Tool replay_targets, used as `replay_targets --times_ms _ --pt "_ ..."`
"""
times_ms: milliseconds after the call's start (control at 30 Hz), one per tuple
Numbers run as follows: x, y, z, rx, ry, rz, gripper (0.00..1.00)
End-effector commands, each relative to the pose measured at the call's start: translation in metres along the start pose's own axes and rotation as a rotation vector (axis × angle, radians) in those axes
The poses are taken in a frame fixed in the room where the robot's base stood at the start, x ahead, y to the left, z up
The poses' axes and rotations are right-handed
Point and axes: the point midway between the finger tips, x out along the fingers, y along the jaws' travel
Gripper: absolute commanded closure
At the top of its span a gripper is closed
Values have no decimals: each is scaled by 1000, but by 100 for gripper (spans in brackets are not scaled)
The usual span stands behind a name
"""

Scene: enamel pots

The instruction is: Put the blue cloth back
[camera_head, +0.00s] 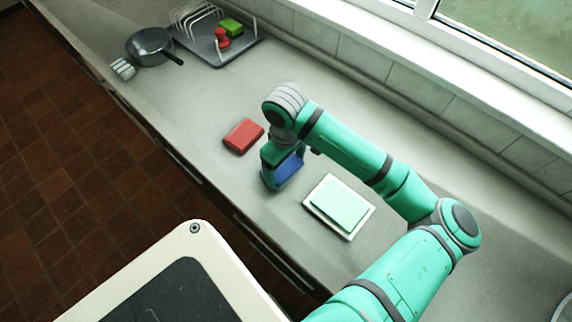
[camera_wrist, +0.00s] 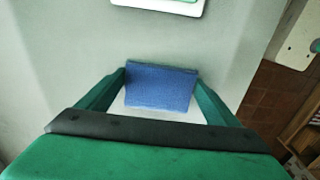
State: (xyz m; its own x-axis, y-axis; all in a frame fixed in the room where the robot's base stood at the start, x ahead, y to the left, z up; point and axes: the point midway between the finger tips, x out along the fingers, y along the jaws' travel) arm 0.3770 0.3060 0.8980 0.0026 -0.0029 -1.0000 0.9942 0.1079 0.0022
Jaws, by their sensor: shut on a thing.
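The blue cloth (camera_head: 287,172) is a small folded block, partly hidden under my gripper (camera_head: 284,176) in the head view. In the wrist view the blue cloth (camera_wrist: 160,87) lies between the two green fingers of my gripper (camera_wrist: 160,90), which are shut on it from both sides. Whether the cloth touches the counter or is just above it, I cannot tell. A red folded cloth (camera_head: 243,135) lies on the counter to the left of my gripper. A pale green folded cloth (camera_head: 341,204) lies on a white tray (camera_head: 352,234) to the right.
A grey pot (camera_head: 150,46) with a handle stands at the far left by a dark drying tray (camera_head: 212,60) with a white rack, a red item and a green block. The counter (camera_head: 205,105) is clear between them and the cloths. The window wall bounds the back.

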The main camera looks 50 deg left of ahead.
Motion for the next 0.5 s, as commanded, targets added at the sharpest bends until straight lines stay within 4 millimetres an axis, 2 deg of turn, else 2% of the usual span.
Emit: replay_targets --times_ms 267,300,333,367,500 --pt "1 -1 -1 -3 1 -1 44" --pt "1 -1 -1 -3 1 -1 10" --pt "1 -1 -1 -3 1 0 3" --pt "1 -1 -1 -3 1 0 0" --pt "1 -1 -1 -3 1 0 0"
